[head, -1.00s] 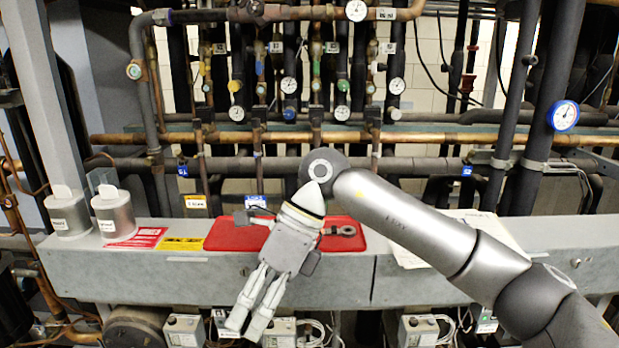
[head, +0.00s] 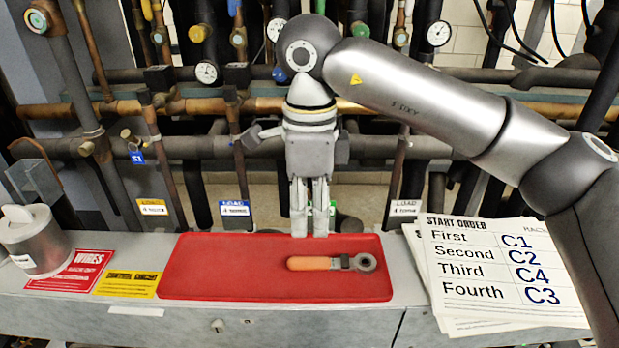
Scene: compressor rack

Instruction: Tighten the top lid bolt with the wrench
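The wrench (head: 331,263) lies flat on a red mat (head: 220,268), its orange handle to the left and its grey ring end to the right. My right gripper (head: 309,236) hangs pointing down at the mat's back edge in the picture, just behind the wrench. Nothing shows between its fingers; they appear close together, but the viewing angle hides how far apart they are. It looks apart from the wrench. My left gripper is not in view. I cannot make out any lid bolt in this view.
A grey ledge (head: 110,248) carries the mat. A metal canister (head: 35,240) stands at left beside red and yellow cards. Start-order sheets (head: 490,265) lie at right under my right arm. Pipes, valves and gauges (head: 207,72) fill the space behind the ledge.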

